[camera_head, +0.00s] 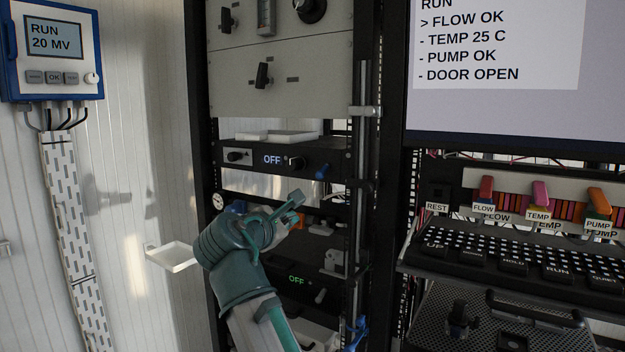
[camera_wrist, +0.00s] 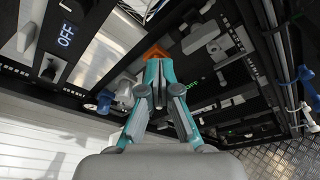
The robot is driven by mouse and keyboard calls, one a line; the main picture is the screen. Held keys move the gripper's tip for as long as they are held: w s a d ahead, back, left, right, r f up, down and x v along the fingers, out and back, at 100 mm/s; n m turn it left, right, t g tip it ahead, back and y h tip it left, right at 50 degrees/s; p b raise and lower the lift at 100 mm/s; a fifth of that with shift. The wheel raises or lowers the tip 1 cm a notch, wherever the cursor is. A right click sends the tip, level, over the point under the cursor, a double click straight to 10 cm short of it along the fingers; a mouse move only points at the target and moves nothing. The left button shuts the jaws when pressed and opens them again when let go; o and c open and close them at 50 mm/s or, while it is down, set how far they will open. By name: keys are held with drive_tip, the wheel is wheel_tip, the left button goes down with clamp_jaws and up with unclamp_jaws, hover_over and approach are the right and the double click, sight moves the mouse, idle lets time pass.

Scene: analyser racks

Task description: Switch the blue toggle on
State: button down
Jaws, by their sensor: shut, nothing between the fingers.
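The blue toggle (camera_head: 322,172) sits at the right end of a black rack panel (camera_head: 258,147), right of a black knob (camera_head: 296,163) and a lit display reading OFF (camera_head: 272,160).
A lower panel has a green OFF display (camera_head: 296,280) and a grey lever (camera_head: 320,296). A vertical rack post (camera_head: 364,140) stands close right of the toggle. A white tray (camera_head: 172,257) juts out at left. A keyboard shelf (camera_head: 510,255) is at right.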

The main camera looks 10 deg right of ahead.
sight(323, 171)
wheel_tip(323, 171, up, 4)
drive_tip(key=shift+f+n+t, duration=0.2)
drive_tip(key=shift+n+t, duration=0.4)
drive_tip(key=shift+n, duration=0.6)
drive_tip(key=w+d+r+p, duration=0.2)
drive_tip(key=w+d+p, duration=0.1)
drive_tip(key=w+d, duration=0.3)
drive_tip(key=shift+w+d+r, duration=0.15)
drive_tip(key=shift+w+d, duration=0.05)
drive_tip(key=shift+d, duration=0.05)
drive_tip(key=shift+r+p, duration=0.15)
drive_tip(key=shift+p, duration=0.25)
